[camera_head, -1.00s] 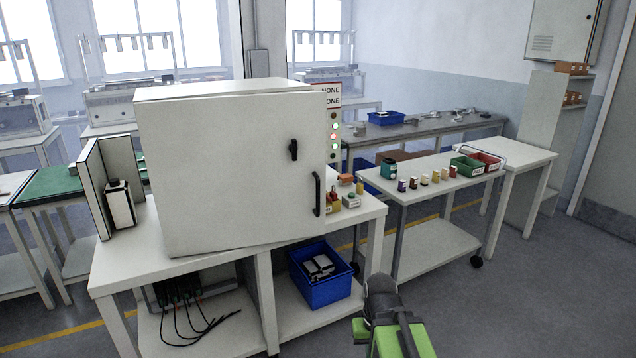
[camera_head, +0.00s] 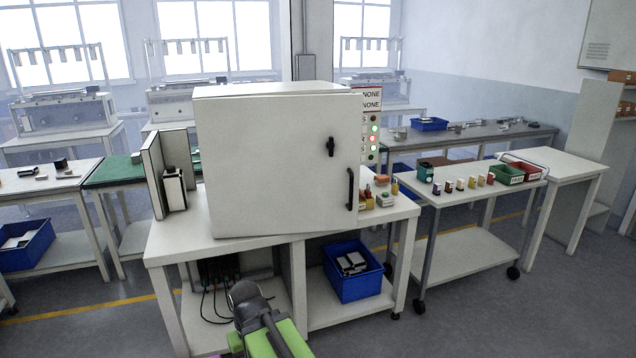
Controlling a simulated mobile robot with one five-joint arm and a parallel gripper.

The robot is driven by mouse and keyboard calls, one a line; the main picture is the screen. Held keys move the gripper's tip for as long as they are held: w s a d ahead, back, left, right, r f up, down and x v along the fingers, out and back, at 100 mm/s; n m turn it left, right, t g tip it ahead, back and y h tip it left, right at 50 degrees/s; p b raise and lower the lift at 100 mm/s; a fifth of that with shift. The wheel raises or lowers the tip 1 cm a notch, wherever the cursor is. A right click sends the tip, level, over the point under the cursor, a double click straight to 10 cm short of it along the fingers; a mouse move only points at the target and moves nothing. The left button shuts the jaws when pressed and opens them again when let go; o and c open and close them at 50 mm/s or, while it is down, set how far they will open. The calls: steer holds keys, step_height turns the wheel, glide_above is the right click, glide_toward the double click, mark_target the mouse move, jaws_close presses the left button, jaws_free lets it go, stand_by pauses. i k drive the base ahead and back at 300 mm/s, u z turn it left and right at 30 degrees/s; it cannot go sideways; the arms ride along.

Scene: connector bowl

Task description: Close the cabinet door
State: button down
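The light grey cabinet (camera_head: 265,89) stands on the white workbench in the middle of the head view. Its door (camera_head: 265,165) faces me as a broad flat panel, with a black latch (camera_head: 331,147) and a black vertical handle (camera_head: 351,188) near its right edge. The door's lower edge runs roughly parallel to the bench front. I cannot tell whether a narrow gap is left behind its right edge. The dark end (camera_head: 246,297) of my green arm is low in front of the bench, apart from the door. My gripper's fingers cannot be made out.
The bench (camera_head: 175,242) has a blue bin (camera_head: 350,282) and black cables on its lower shelf. A grey-white unit (camera_head: 173,188) stands left of the cabinet. Small parts sit to the right. A wheeled table (camera_head: 437,198) with connectors and bins stands at right. Floor in front is free.

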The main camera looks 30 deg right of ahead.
mark_target(268, 168)
steer(key=u, duration=0.1)
steer(key=i, duration=1)
steer(key=u, duration=0.05)
